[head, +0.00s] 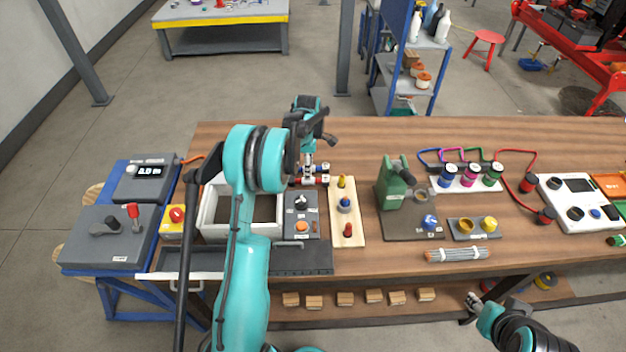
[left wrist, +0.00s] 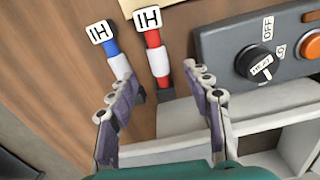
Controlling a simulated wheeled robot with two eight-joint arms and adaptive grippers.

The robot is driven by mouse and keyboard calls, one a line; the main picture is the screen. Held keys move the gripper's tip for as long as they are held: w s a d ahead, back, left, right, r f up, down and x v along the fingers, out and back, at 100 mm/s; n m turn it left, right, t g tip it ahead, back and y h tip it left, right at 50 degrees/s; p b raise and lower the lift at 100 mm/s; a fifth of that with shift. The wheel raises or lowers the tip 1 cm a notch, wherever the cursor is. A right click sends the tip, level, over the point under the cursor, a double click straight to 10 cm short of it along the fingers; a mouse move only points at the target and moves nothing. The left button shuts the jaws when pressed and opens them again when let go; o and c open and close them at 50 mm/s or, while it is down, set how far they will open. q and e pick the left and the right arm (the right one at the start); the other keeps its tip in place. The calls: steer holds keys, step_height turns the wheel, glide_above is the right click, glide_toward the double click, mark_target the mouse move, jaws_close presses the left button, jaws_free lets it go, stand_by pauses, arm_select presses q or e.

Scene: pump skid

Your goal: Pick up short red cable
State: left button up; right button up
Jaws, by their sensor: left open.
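A short red cable piece (left wrist: 157,62) with a white band and a white label lies on the wooden bench in the left wrist view. A similar blue piece (left wrist: 116,64) lies beside it on the left. In the head view the red piece (head: 322,180) is small and partly hidden near my left gripper (head: 309,170). In the left wrist view my left gripper (left wrist: 162,104) is open and empty. Its fingers are spread either side of the red piece's near end, and I cannot tell the height gap. My right gripper (head: 472,303) is low at the bench's front right, far from the cable.
A grey control box (head: 301,228) with knobs and a white open tray (head: 209,212) stand close to my left gripper. A wooden peg board (head: 347,222) and a green machine (head: 391,188) stand to the right. A grey rod bundle (head: 457,254) lies near the front edge.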

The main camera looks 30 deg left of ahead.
arm_select(q)
steer(key=f+b, duration=0.2)
steer(key=f, duration=0.5)
steer(key=shift+w+f, duration=0.1)
steer(key=shift+w, duration=0.1)
steer(key=c, duration=1.1)
